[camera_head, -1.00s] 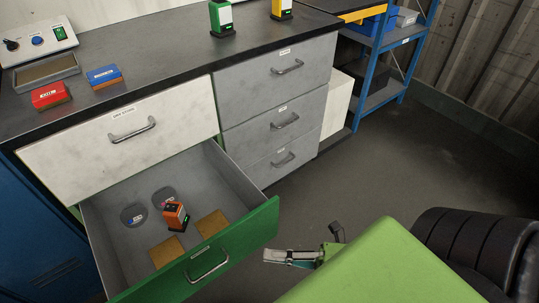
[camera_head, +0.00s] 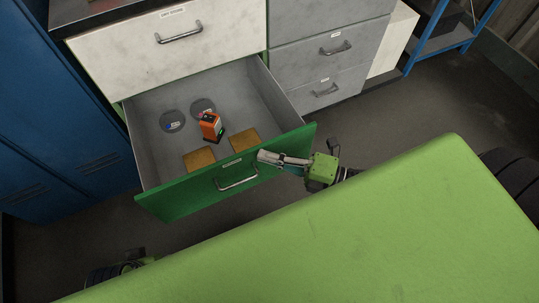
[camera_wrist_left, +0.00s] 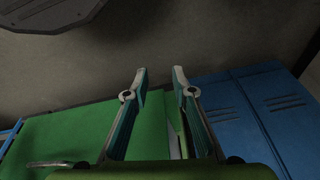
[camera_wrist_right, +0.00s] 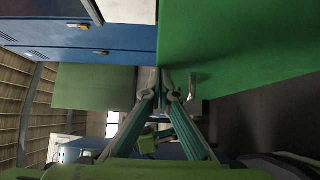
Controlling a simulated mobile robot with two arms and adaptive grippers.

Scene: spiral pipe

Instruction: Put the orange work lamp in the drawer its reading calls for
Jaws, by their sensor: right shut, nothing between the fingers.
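The orange work lamp (camera_head: 211,125) stands in the open green-fronted drawer (camera_head: 285,85), behind two tan pads and beside two dark round discs. Its reading is too small to make out. My right gripper (camera_head: 262,156) is shut and empty, close to the drawer's front near the right end of its handle (camera_head: 238,180); I cannot tell whether it touches. Its closed fingers show in the right wrist view (camera_wrist_right: 161,78). My left gripper (camera_wrist_left: 159,72) is open and empty in the left wrist view, with a green panel beyond it. In the head view my left arm is mostly hidden at lower left.
A closed white drawer (camera_head: 190,45) is above the open one. Closed grey drawers (camera_head: 345,65) stand to the right. Blue lockers (camera_head: 50,110) stand at the left, a blue shelf rack (camera_head: 445,40) at upper right. Bare floor (camera_head: 420,110) lies right of the drawer.

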